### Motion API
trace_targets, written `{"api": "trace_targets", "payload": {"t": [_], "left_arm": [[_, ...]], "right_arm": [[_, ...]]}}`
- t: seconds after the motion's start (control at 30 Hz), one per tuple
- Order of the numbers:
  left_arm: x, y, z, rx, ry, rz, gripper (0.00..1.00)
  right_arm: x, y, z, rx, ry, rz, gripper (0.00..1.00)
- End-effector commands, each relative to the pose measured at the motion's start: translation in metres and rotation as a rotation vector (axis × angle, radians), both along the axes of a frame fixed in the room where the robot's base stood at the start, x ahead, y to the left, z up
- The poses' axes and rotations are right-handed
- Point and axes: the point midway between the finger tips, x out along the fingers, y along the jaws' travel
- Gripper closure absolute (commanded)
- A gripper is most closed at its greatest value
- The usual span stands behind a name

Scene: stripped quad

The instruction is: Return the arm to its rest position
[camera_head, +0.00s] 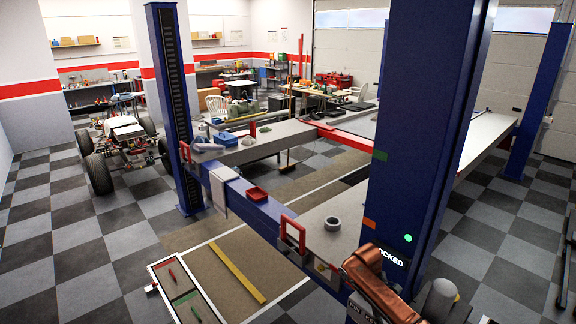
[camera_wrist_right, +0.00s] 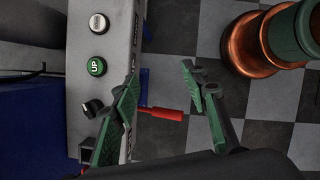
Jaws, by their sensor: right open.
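My right gripper (camera_wrist_right: 165,80) is open and empty in the right wrist view, its two green-padded fingers spread apart. Its left finger overlaps the right side of a grey control box (camera_wrist_right: 112,35) in the picture; I cannot tell whether they touch. The box carries a green UP button (camera_wrist_right: 97,66), a white button (camera_wrist_right: 98,23) and a dark knob (camera_wrist_right: 93,108). A red-handled lever (camera_wrist_right: 163,113) shows between the fingers. In the head view my copper-coloured right arm (camera_head: 374,284) is at the lower right; its gripper cannot be made out there. My left gripper is not in view.
A blue lift post (camera_head: 420,130) with a LOCKED sign stands close to my right arm. A lift runway (camera_head: 330,222) holds a grey ring (camera_head: 332,224). A stripped quad (camera_head: 125,145) stands left on open checkered floor.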

Motion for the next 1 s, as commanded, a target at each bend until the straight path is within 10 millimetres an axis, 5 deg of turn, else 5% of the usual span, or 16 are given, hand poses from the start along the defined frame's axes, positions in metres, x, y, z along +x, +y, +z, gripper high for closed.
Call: {"api": "trace_targets", "payload": {"t": [0.27,0.47,0.7,1.0], "left_arm": [[0.01,-0.001,0.0,-0.001,-0.01,-0.003,0.6],[-0.011,-0.001,-0.001,0.0,0.015,0.002,0.6],[-0.019,0.0,-0.002,0.0,0.027,0.005,0.6],[-0.002,-0.002,-0.001,-0.001,0.005,0.001,0.6]], "right_arm": [[-0.029,0.029,-0.059,0.048,-0.02,0.02,0.59],[-0.068,0.059,-0.112,0.117,-0.059,0.009,0.59],[-0.147,0.101,-0.174,0.26,-0.168,-0.104,0.59],[-0.246,0.098,-0.187,0.382,-0.36,-0.42,0.59]]}}
